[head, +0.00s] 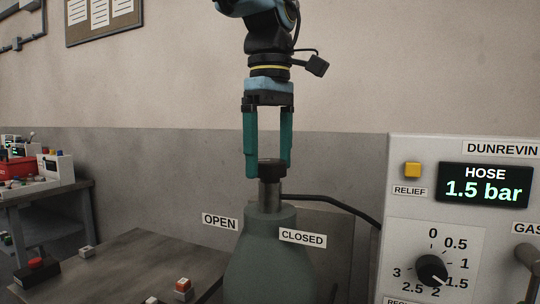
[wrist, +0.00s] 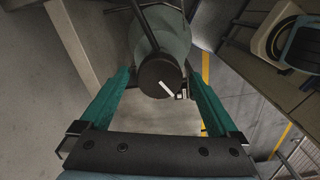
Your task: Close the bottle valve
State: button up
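The grey-green gas bottle (head: 268,262) stands upright with a dark round valve knob (head: 271,166) on its neck. An OPEN label (head: 219,221) is at its left and a CLOSED label (head: 303,237) at its right. My gripper (head: 269,174) points down from above, its green fingers on either side of the knob. In the wrist view the knob (wrist: 160,77) lies between the fingertips (wrist: 160,73), with gaps showing on both sides, so the gripper is open. A white line on the knob's top points to the lower right in that view.
At right, a panel (head: 396,160) carries a HOSE display (head: 485,185) reading 1.5 bar, a yellow RELIEF button (head: 413,170) and a black dial (head: 431,270). A dark hose (head: 335,202) runs from the bottle neck towards the panel. Small blocks lie on the left table (head: 120,265).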

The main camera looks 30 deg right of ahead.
jog(key=c, duration=1.3)
jog(key=shift+r+m+p, duration=0.1)
jog(key=shift+m+p, duration=0.25)
jog(key=shift+m, duration=0.05)
jog(key=shift+m+p, duration=0.45)
jog(key=shift+m, duration=0.15)
jog(key=m+p, duration=0.2)
jog(key=m, duration=0.1)
jog(key=shift+m, duration=0.3)
jog(key=m+p, duration=0.3)
jog(key=m, duration=0.3)
jog(key=m+p, duration=0.3)
jog(key=m, duration=0.3)
jog(key=shift+m, duration=0.3)
jog(key=m+p, duration=0.2)
jog(key=m, duration=0.3)
jog(key=shift+m, duration=0.3)
jog(key=shift+p, duration=0.3)
